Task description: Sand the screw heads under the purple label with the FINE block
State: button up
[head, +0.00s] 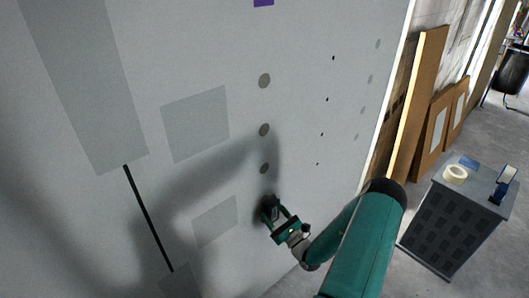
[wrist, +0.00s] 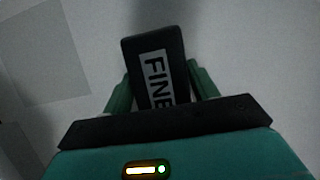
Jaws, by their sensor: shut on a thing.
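My gripper (head: 272,216) is shut on the FINE block (wrist: 150,50), a dark block with a white label reading FINE in the wrist view. The block (head: 268,204) is at the grey panel (head: 200,60), low in a column of round grey spots; I cannot tell whether it touches. The purple label (head: 263,2) is at the top edge of the head view, partly cut off. Below it in line are three grey round spots (head: 264,81), (head: 264,130) and (head: 264,168). Any spot behind the block is hidden.
Right of the column are small dark screw dots (head: 327,99) and fainter grey spots (head: 370,79). A grey crate-like stand (head: 452,222) holds a tape roll (head: 455,174) and a blue item (head: 507,180). Boards lean behind.

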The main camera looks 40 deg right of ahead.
aim_at(275, 204)
jog(key=shift+w, duration=0.8)
dwell(1.3)
jog(key=shift+r, duration=0.15)
jog(key=shift+s+r, duration=0.15)
jog(key=shift+r, duration=2.75)
jog(key=s, duration=0.7)
jog(key=shift+d, duration=0.1)
